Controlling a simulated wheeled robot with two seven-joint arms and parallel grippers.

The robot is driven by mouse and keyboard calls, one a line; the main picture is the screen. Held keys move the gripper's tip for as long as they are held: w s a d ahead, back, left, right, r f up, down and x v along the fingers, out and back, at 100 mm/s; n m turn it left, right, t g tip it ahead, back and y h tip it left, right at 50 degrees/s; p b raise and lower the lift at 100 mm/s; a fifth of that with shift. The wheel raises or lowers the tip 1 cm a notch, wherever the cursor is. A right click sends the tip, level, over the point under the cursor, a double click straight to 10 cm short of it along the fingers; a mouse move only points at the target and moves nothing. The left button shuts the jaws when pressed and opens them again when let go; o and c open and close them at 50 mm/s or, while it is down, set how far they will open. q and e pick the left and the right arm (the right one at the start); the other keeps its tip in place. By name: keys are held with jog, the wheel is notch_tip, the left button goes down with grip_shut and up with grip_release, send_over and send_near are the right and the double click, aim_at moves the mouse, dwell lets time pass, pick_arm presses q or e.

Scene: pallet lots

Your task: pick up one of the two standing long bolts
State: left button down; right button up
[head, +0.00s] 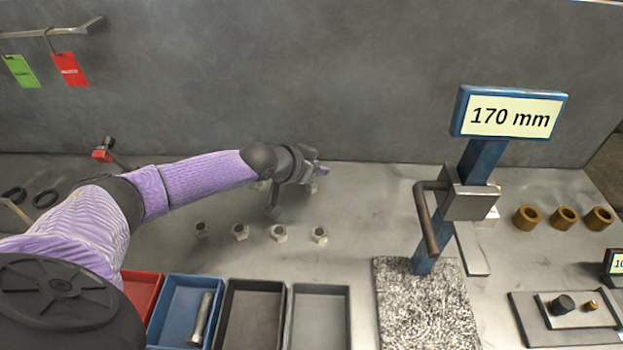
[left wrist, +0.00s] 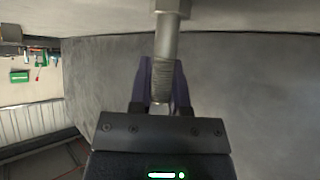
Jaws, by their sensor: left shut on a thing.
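My left gripper (head: 320,169) is at the far side of the table, near the back wall, with its purple fingers reaching right. In the left wrist view its fingers (left wrist: 161,88) are shut on the threaded end of a long steel bolt (left wrist: 167,45). The bolt's hex head is at the top edge of that view. In the head view the held bolt is mostly hidden by the gripper; I cannot tell whether its head touches the table. A second standing bolt cannot be made out clearly behind my arm. My right gripper is not in view.
Several hex nuts (head: 240,232) stand in a row in front of my left arm. A blue bin (head: 163,318) holds a lying bolt (head: 201,318), beside red, black and grey bins. A gauge stand (head: 484,160) reading 170 mm is to the right, with brown bushings (head: 564,217) beyond it.

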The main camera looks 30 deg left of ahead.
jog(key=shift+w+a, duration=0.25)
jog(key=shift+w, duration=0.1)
